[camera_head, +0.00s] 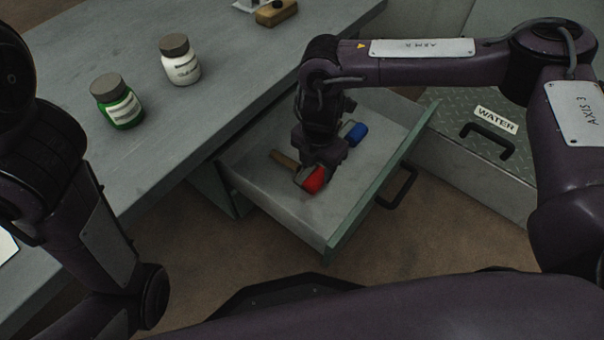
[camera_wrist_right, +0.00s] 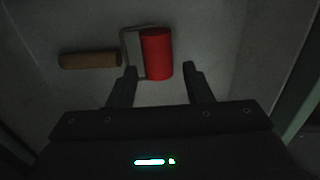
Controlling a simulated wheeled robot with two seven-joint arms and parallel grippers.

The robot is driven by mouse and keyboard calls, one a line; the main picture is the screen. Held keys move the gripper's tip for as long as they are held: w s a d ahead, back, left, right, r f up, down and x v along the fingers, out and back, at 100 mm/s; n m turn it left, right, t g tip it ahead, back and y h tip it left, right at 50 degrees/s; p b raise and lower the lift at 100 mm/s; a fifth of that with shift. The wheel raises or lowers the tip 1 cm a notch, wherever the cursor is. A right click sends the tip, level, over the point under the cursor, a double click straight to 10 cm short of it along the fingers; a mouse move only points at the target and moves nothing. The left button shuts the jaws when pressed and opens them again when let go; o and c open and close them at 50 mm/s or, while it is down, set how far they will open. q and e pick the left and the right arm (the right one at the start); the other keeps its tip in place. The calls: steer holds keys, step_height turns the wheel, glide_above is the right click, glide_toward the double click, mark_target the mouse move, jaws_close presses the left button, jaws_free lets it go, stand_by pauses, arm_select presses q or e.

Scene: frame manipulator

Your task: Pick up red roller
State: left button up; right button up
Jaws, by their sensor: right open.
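The red roller (camera_head: 315,180) lies in the open drawer (camera_head: 262,196), with its wooden handle (camera_head: 284,161) pointing up-left in the head view. In the right wrist view the red roller (camera_wrist_right: 157,54) stands beyond and between the two fingertips, with its wire frame and wooden handle (camera_wrist_right: 90,60) to the left. My right gripper (camera_wrist_right: 160,72) is open and above the drawer, close to the roller; the fingers are on either side of its near end. In the head view, my right gripper covers part of the roller. My left arm is at the left edge; its gripper is not visible.
A blue roller (camera_head: 355,132) lies farther back in the drawer. The drawer front has a black handle (camera_head: 402,186). A green jar (camera_head: 117,101) and a white jar (camera_head: 180,60) stand on the grey desk (camera_head: 60,150). A box labelled WATER (camera_head: 480,140) is at right.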

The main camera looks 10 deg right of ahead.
mark_target(314, 179)
steer(key=f+b, duration=0.2)
steer(key=f, duration=0.1)
steer(key=f+b, duration=0.1)
steer(key=f, duration=0.1)
steer(key=shift+s+a+b, duration=0.1)
steer(key=shift+a+b, duration=0.3)
steer(key=shift+r, duration=0.15)
steer(key=c, duration=0.8)
steer(key=shift+r, duration=0.1)
